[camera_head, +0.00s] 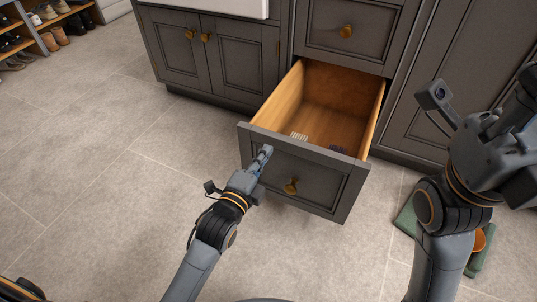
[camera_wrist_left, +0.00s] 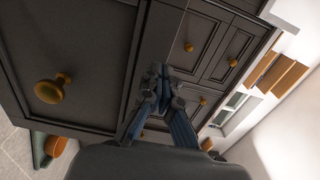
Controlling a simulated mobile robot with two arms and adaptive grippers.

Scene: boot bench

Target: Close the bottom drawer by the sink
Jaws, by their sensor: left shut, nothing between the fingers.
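The bottom drawer (camera_head: 345,190) is pulled well out of the grey cabinet, showing its bare wooden inside. Its grey front has one brass knob (camera_head: 291,186); the knob also shows large in the left wrist view (camera_wrist_left: 48,91). My left gripper (camera_head: 266,153) is shut and empty, its fingertips at the left part of the drawer front, left of the knob. I cannot tell whether they touch it. In the left wrist view my fingers (camera_wrist_left: 162,88) are together, close to the dark front. My right arm stands right of the drawer; its fingers cannot be made out.
A pale brush-like item (camera_head: 299,136) and a dark item (camera_head: 338,149) lie in the drawer. A closed drawer (camera_head: 358,30) is above it. A white sink (camera_head: 215,7) is over the left doors. The left floor is clear.

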